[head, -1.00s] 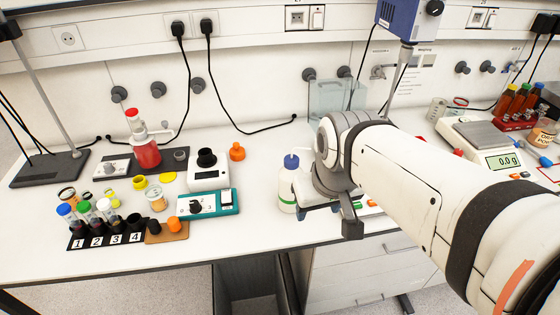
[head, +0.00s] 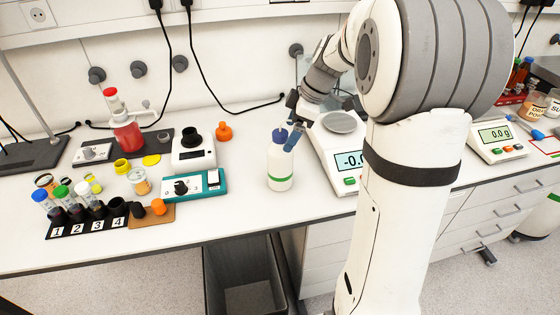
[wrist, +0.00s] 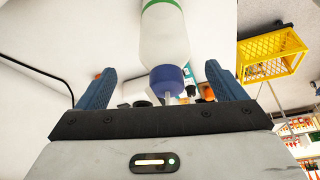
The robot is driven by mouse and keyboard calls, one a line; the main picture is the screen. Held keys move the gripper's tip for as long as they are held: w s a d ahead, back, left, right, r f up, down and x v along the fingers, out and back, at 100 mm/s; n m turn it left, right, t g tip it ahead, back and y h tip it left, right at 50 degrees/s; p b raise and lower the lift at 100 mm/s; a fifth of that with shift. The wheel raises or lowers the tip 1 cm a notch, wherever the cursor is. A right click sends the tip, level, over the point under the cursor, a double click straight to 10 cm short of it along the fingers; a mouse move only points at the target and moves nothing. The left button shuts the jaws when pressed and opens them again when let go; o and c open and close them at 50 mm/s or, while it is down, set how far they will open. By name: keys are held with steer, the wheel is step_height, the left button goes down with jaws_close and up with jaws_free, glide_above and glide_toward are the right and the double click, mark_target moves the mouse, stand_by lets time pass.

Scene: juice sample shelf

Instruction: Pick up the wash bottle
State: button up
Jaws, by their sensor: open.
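The wash bottle (head: 280,168) is white with a green band and a blue cap, and stands upright on the bench left of the right-hand arm. In the wrist view the bottle (wrist: 163,38) points its blue cap toward my gripper (wrist: 160,70). The two blue fingers are apart, one on each side of the cap, and nothing is held. In the head view my gripper (head: 291,131) is at the bottle's top, with a blue finger overlapping the cap's right side. I cannot tell whether they touch.
A balance (head: 338,122) stands close right of the bottle. A teal-based device (head: 196,188) and a white instrument (head: 193,154) are to its left. Numbered vials (head: 88,200) stand in a rack at far left. The bench in front of the bottle is clear.

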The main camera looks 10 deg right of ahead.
mark_target(280, 145)
steer(key=x, duration=0.3)
steer(key=a+p+x, duration=0.1)
steer(key=x, duration=0.2)
steer(key=shift+s+r, duration=0.15)
steer(key=shift+c, duration=0.4)
steer(key=c, duration=1.7)
